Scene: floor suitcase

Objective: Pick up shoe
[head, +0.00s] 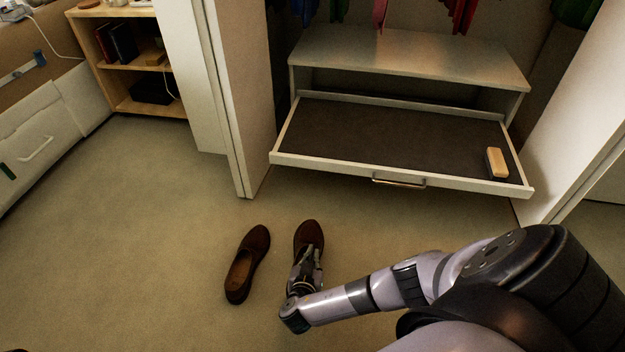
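Two brown slip-on shoes are on the carpet in front of the open drawer. The left shoe (247,264) lies free, with its toe pointing away from me. The right shoe (309,234) stands beside it, and my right gripper (311,257) is over its rear part. The fingers seem to reach to the shoe's opening, but I cannot tell whether they are closed on it. The gripper hides the heel of that shoe. My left gripper is not in view.
An open drawer (352,167) with a metal handle juts out beyond the shoes, holding a small tan block (496,163). Wardrobe doors stand on both sides. A wooden shelf (150,107) is at the back left. The carpet (130,235) to the left is clear.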

